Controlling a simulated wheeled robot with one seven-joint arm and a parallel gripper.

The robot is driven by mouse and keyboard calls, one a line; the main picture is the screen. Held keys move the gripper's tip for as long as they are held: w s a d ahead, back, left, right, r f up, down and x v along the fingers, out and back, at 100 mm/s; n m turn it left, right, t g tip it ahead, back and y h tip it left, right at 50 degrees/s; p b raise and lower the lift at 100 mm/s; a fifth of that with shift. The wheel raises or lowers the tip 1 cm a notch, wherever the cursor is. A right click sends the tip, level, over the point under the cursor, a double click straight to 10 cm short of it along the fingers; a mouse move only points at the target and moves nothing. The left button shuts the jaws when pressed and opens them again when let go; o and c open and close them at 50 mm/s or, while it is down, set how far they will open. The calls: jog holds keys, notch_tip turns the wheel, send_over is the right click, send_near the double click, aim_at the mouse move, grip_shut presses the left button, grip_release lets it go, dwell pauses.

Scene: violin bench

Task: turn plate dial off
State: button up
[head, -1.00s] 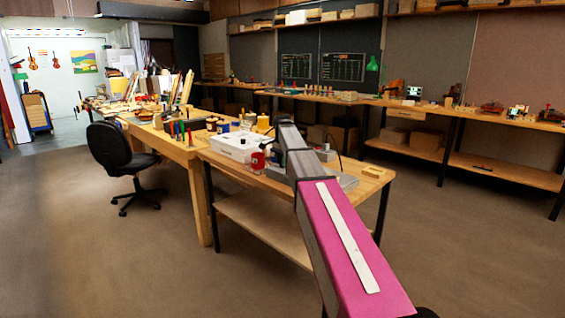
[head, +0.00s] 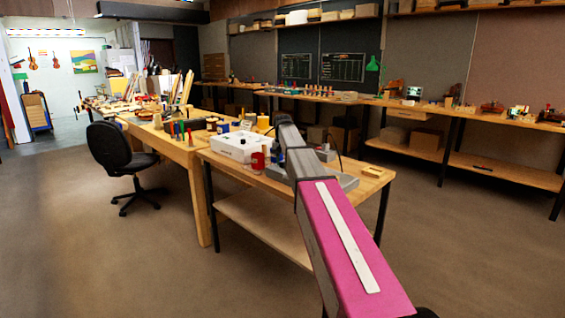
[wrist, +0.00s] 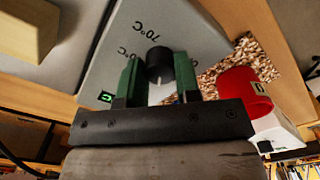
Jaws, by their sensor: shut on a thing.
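A pale line shows on the face just below the dial. In the head view my arm hides the gripper and the dial; part of the grey unit (head: 347,181) shows beside the arm.
A red cup (wrist: 240,92) stands close to the right of the gripper, beside a granular brown patch (wrist: 238,62). A wooden block (wrist: 25,30) lies at upper left. A white box (head: 240,146) stands on the bench left of my arm.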

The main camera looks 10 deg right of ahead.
aim_at(282, 162)
jog(key=n, duration=0.4)
jog(key=shift+n, duration=0.3)
jog(key=n, duration=0.4)
jog(key=shift+n, duration=0.3)
jog(key=n, duration=0.4)
jog(key=shift+n, duration=2)
jog(key=o, duration=0.9)
notch_tip(282, 162, up, 11)
jog(key=shift+f, duration=0.1)
